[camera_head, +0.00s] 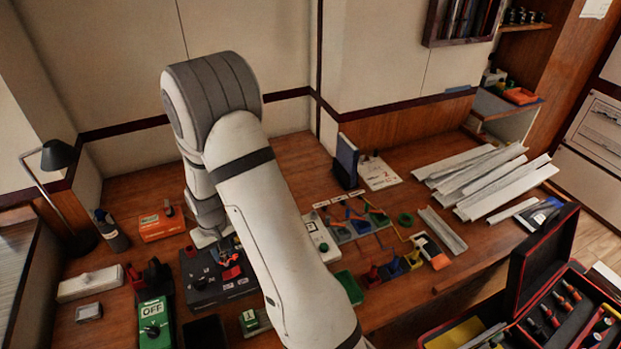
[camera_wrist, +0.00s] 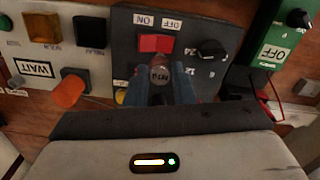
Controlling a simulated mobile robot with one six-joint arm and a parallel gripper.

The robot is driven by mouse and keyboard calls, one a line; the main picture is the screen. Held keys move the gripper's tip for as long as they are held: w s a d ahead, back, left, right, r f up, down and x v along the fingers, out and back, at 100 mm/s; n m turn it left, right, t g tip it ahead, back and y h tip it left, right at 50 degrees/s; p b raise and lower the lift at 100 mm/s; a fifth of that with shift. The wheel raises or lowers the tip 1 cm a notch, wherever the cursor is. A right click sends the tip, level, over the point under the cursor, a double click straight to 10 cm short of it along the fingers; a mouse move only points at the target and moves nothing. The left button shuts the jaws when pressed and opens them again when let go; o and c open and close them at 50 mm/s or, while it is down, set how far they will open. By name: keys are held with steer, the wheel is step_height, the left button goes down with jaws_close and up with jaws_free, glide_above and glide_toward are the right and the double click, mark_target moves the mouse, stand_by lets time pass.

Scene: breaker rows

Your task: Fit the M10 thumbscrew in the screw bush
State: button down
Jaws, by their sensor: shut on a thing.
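The M10 thumbscrew (camera_wrist: 160,74) shows in the wrist view as a round dark head with small pale lettering. My gripper (camera_wrist: 165,82) is shut on it, with a blue-grey finger on either side. The held screw is in front of a dark control box (camera_wrist: 125,52) with a red switch, a black knob and ON and OFF labels. Contact between screw and box cannot be told.
A green OFF box (camera_head: 154,326) stands left of the dark box in the head view. An orange box (camera_head: 161,224) lies behind it. An orange knob (camera_wrist: 69,92) sticks out near my gripper in the wrist view. Metal channels (camera_head: 480,175) cover the bench's right.

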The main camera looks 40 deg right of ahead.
steer(key=shift+w, duration=0.15)
steer(key=shift+w+d, duration=0.2)
steer(key=shift+d, duration=0.15)
steer(key=w+d, duration=0.2)
steer(key=d, duration=0.4)
steer(key=w+d, duration=0.3)
steer(key=d, duration=0.3)
steer(key=w+d+f+b, duration=0.1)
steer(key=w+d, duration=0.1)
steer(key=d, duration=0.4)
steer(key=shift+w+d, duration=0.2)
steer(key=d, duration=1.6)
steer(key=shift+s+d+b, duration=0.35)
steer(key=shift+s+b, duration=0.05)
steer(key=shift+b, duration=0.4)
